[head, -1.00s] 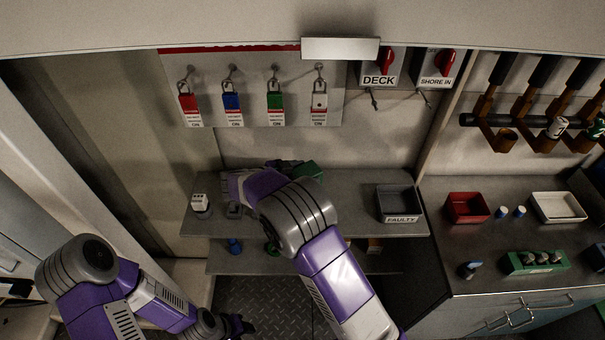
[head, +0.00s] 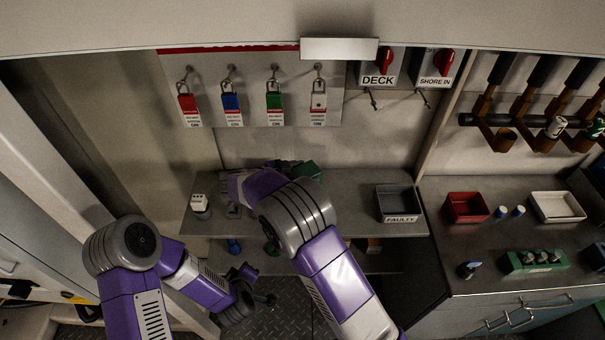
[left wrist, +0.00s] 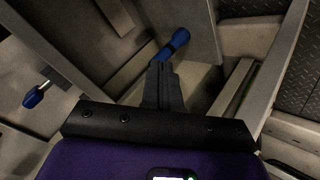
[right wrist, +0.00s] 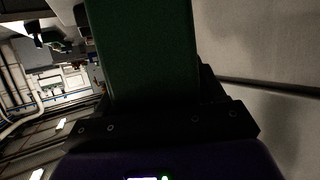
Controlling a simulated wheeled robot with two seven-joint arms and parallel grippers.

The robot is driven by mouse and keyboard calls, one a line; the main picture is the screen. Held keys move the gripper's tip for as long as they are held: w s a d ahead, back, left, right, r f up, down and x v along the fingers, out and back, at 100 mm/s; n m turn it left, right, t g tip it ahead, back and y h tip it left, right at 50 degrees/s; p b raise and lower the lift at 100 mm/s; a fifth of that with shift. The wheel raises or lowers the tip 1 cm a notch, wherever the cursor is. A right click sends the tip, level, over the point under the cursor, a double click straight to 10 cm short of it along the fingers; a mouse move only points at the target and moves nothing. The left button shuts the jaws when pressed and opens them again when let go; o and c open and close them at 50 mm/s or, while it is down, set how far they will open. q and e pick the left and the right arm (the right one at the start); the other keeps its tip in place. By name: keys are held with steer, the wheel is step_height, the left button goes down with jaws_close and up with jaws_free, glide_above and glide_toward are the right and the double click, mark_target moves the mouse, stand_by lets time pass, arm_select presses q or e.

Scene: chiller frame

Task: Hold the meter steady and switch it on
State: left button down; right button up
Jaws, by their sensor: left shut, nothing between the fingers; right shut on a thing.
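A green box-shaped thing (head: 309,171), likely the meter, is at the back of the upper shelf, partly hidden by my right arm. It fills the top middle of the right wrist view (right wrist: 145,50). My right gripper (head: 287,164) is shut on it; its fingers are mostly hidden. No switch or display on it shows. My left gripper (head: 268,299) is shut and empty, low over the floor in front of the shelves. Its closed fingers (left wrist: 163,85) show in the left wrist view, with a blue-ended item (left wrist: 174,44) past their tips. I cannot tell if they touch.
The upper shelf (head: 350,215) carries a white-topped item (head: 199,205) at left and a grey FAULTY bin (head: 398,203) at right. Blue items (head: 235,246) are on the lower shelf. Padlocks (head: 275,100) hang above. The right counter (head: 440,270) holds trays.

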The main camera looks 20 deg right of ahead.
arm_select(q)
steer(key=w+d+r+n+t+y, duration=0.1)
steer(key=d+r+t, duration=0.1)
steer(key=r, duration=0.1)
steer(key=w+d+r+t+y, duration=0.1)
steer(key=w+d+r+t, duration=0.1)
steer(key=r, duration=0.1)
steer(key=w+d+r+n+t+y, duration=0.1)
steer(key=d+r+t, duration=0.1)
steer(key=r, duration=0.1)
steer(key=shift+w+r+n, duration=0.2)
steer(key=shift+r+n, duration=0.05)
steer(key=shift+n, duration=0.05)
steer(key=s+d+m+t+y, duration=0.1)
steer(key=s+d+m+y, duration=0.2)
steer(key=d, duration=0.6)
steer(key=s+d+m+t, duration=0.15)
steer(key=d+m, duration=0.25)
steer(key=d, duration=0.4)
steer(key=shift+r+x, duration=0.2)
steer(key=shift+x, duration=3)
steer(key=shift+r, duration=0.95)
steer(key=v, duration=0.6)
steer(key=shift+f, duration=0.2)
